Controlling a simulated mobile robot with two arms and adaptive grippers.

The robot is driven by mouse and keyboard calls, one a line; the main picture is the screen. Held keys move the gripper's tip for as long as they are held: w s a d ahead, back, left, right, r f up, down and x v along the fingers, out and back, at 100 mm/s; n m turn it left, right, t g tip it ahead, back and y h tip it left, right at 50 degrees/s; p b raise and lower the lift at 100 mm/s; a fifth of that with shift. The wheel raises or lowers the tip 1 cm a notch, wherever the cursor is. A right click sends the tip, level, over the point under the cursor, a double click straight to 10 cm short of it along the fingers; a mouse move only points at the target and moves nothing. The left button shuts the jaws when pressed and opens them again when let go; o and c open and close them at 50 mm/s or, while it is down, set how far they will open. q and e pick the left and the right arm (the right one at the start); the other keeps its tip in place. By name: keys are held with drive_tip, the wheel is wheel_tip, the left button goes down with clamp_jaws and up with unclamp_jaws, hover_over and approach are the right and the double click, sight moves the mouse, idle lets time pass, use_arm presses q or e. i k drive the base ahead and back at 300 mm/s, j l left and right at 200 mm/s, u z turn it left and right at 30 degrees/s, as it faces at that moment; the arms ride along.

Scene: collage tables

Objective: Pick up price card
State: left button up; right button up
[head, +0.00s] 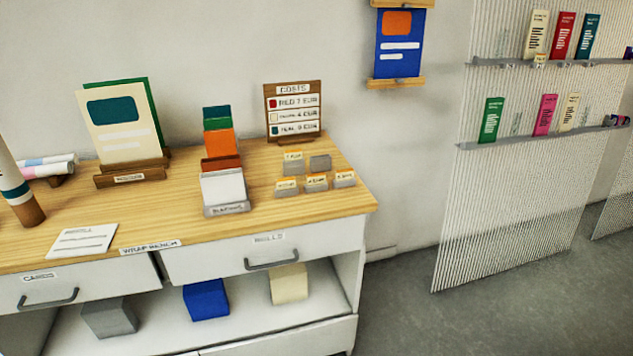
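Several small price cards stand in grey holder blocks at the right end of the wooden bench top (330,205). The back-left price card (293,156) stands upright in its block. The front row has a left price card (287,182), a middle price card (316,180) and a right price card (344,176). A grey block (320,162) at the back right shows no card. The print on the cards is too small to read. Neither of my grippers is in view.
Behind the cards stands a costs board (292,110). Left of them is a holder of coloured cards (222,185). A paper sheet (84,240) lies near the front edge. Drawers (265,255) are shut below. Wall shelves (545,140) hold several packets at right.

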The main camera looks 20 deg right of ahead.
sight(540, 58)
drive_tip(key=z, duration=1.6)
drive_tip(key=i+l, duration=0.2)
drive_tip(key=i+l+u, duration=0.2)
drive_tip(key=i, duration=0.3)
drive_tip(key=i+l+u, duration=0.15)
drive_tip(key=i+l, duration=0.15)
drive_tip(key=i, duration=0.15)
drive_tip(key=i+l+u, duration=0.2)
drive_tip(key=i+l, duration=0.15)
drive_tip(key=i+l+u, duration=0.3)
drive_tip(key=i+l, duration=0.2)
drive_tip(key=i+l+u, duration=0.15)
drive_tip(key=l, duration=0.25)
drive_tip(key=i+l+u, duration=0.15)
drive_tip(key=i+l, duration=0.15)
drive_tip(key=i+l+u, duration=0.15)
drive_tip(key=l, duration=0.3)
drive_tip(key=i+l+u, duration=0.15)
drive_tip(key=l, duration=0.25)
drive_tip(key=i+z, duration=0.15)
drive_tip(key=z, duration=0.15)
